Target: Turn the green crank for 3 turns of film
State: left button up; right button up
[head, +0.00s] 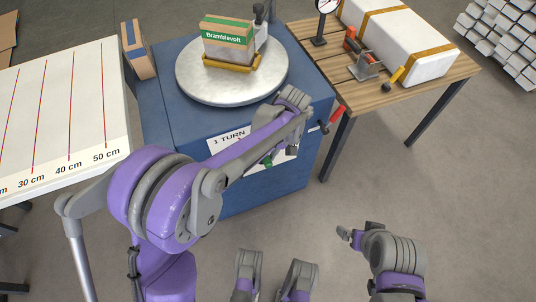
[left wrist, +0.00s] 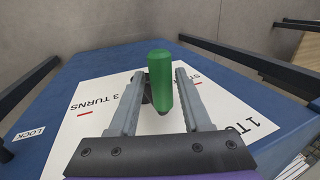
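The green crank handle (left wrist: 160,80) stands between the two fingers of my left gripper (left wrist: 160,100) in the left wrist view. The fingers are parted, with a narrow gap visible on each side of the handle. Behind it is a white dial sheet (left wrist: 95,115) marked "3 TURNS" and "1 TURN", on the blue cabinet (left wrist: 40,125). In the head view my left arm and gripper (head: 279,148) hide most of the crank and sheet; a bit of green (head: 268,161) shows. My right gripper (head: 346,232) is at lower right, away from the cabinet; its finger opening is unclear.
On the cabinet a round turntable (head: 205,92) carries a Bramblevolt box (head: 228,38). A red handle (head: 337,115) sticks out at the cabinet's right side. A wooden table (head: 435,80) stands right, a white ruled table (head: 60,125) left. The floor in front is clear.

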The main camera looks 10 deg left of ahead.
pick_arm(q)
jog(key=shift+o, duration=0.6)
jog(key=shift+d, duration=0.1)
jog(key=p+v, duration=0.2)
jog(key=v, duration=0.9)
